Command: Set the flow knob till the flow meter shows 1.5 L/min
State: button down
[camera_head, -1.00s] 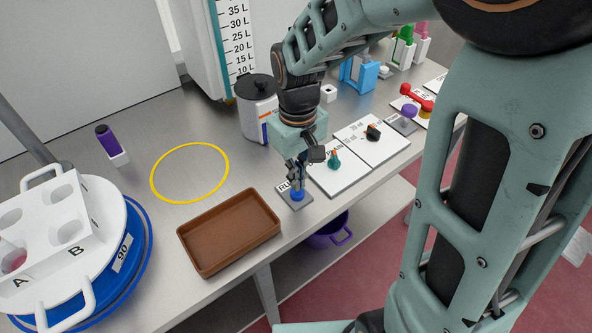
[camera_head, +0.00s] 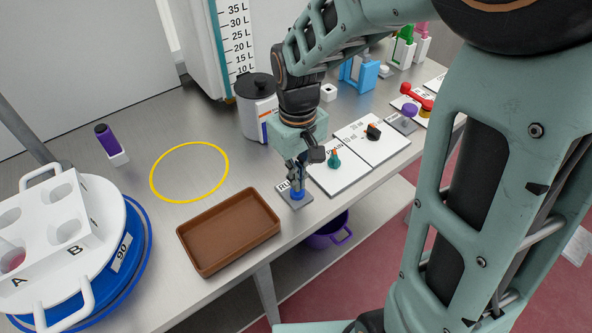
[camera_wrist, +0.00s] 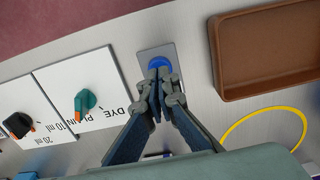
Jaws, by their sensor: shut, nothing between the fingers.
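My gripper (camera_head: 296,178) is shut and empty, pointing down over a blue button (camera_head: 297,194) on a small grey plate. In the wrist view its fingertips (camera_wrist: 160,82) overlap the near edge of the blue button (camera_wrist: 163,63); I cannot tell if they touch. The plate's label is partly hidden and begins "RU". I cannot identify a flow knob by any label, and no readable flow meter shows. A teal knob (camera_head: 334,160) with an orange pointer stands on a white panel marked "DYE" and "PLAIN" in the wrist view. A black knob (camera_head: 373,132) is on the panel beside it.
A brown tray (camera_head: 192,258) lies left of my gripper, with a yellow ring (camera_head: 154,188) behind it. A grey canister (camera_head: 256,112) stands behind my gripper. A purple knob (camera_head: 410,110) and a red handle (camera_head: 416,97) are farther right. A white rack (camera_head: 80,262) stands left.

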jog(key=shift+f+b, duration=0.75)
jog(key=shift+f, duration=0.4)
dwell(0.8)
dwell(0.3)
notch_tip(320, 180, up, 7)
jog(key=p, duration=0.5)
jog(key=shift+r+p, duration=0.15)
jog(key=shift+p, duration=0.25)
